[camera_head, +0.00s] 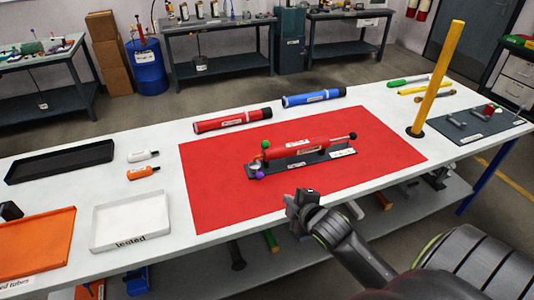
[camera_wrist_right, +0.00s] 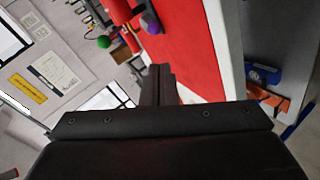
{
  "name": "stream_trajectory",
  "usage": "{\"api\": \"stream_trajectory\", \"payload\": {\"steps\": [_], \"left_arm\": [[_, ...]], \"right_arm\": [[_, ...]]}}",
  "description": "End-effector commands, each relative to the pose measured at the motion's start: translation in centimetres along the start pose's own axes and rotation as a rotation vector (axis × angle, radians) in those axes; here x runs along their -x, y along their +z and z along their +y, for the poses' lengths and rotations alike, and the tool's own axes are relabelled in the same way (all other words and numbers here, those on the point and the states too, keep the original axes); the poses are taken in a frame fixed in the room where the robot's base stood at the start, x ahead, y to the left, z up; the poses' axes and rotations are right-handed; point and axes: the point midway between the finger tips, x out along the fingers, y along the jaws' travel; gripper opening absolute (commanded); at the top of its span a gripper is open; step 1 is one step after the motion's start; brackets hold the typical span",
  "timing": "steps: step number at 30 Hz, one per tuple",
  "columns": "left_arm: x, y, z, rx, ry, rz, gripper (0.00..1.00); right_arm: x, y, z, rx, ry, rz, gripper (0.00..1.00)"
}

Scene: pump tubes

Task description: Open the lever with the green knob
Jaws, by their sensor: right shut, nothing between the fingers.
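The pump fixture has a dark base plate (camera_head: 291,164) on the red mat and a red tube (camera_head: 300,147) lying along it. A green knob (camera_head: 265,144) stands near the tube's left end, with a purple knob (camera_head: 260,175) in front of it and a black knob (camera_head: 352,135) at the right end. In the right wrist view, the green knob (camera_wrist_right: 104,41) is left of the purple knob (camera_wrist_right: 150,22). My right gripper (camera_head: 293,200) is in front of the fixture, apart from the green knob. Its fingers (camera_wrist_right: 158,78) are shut and empty. My left gripper does not show.
The red mat (camera_head: 215,190) is mostly clear around the fixture. Red (camera_head: 232,120) and blue (camera_head: 313,97) tubes lie behind it. A yellow post (camera_head: 437,78) stands at right. A white tray (camera_head: 127,241) and an orange tray (camera_head: 40,240) are at left.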

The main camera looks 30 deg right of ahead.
Motion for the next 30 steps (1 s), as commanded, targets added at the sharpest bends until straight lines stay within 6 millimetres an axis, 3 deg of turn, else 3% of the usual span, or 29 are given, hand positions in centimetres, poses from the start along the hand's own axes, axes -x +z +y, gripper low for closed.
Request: {"api": "stream_trajectory", "payload": {"steps": [3, 9, 23, 30], "left_arm": [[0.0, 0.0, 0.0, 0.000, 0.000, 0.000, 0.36], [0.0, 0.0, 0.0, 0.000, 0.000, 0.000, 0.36], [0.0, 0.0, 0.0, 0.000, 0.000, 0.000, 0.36], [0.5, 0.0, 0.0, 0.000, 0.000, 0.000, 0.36]], "right_arm": [[-1.8, -1.2, 3.6, 0.173, 0.107, 0.072, 0.00], [-3.1, -2.3, 6.9, 0.338, 0.216, 0.128, 0.00], [-3.3, -2.5, 7.5, 0.369, 0.237, 0.137, 0.00], [-5.2, -3.0, 8.0, 0.366, 0.237, 0.137, 0.00]]}}
